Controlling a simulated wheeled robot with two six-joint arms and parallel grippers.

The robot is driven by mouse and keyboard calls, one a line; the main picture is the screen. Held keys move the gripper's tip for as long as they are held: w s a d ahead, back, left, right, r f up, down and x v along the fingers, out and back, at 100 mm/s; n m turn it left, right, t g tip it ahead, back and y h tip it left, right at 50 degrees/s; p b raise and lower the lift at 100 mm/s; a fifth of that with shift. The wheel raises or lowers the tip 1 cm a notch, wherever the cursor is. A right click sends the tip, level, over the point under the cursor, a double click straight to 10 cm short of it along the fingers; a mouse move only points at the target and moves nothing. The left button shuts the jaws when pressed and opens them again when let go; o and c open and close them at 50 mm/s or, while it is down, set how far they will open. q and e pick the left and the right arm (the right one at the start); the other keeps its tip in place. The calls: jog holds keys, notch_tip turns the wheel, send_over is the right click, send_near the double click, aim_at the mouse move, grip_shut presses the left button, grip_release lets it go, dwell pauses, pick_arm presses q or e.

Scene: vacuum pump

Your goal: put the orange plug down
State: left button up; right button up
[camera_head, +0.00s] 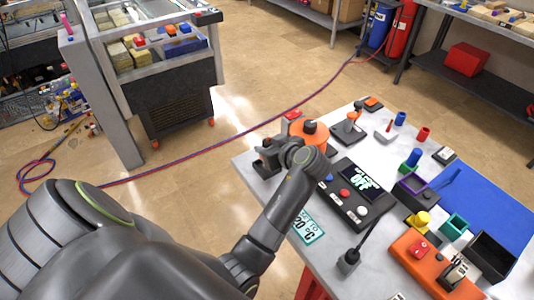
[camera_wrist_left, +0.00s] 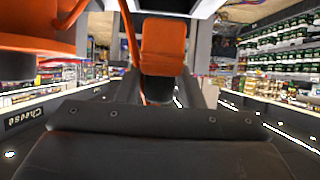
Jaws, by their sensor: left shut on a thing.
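The orange plug (camera_wrist_left: 163,48) shows in the left wrist view, between the dark fingers of my left gripper (camera_wrist_left: 160,88), which is shut on it. A thin orange cord runs beside the plug. My right gripper is not in view.
The table (camera_head: 335,262) holds a black control box (camera_head: 357,194) with buttons and a display, an orange box (camera_head: 412,262) and several small coloured parts. A blue mat (camera_head: 485,205) lies on the right. A red and blue hose crosses the floor.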

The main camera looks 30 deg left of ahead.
pick_arm(q)
notch_tip(320, 180, down, 4)
jog(key=shift+a+r+p, duration=0.1)
jog(key=shift+r+p, duration=0.15)
jog(key=shift+p, duration=0.1)
jog(key=shift+f, duration=0.4)
jog(key=o, duration=1)
jog(key=shift+r, duration=0.15)
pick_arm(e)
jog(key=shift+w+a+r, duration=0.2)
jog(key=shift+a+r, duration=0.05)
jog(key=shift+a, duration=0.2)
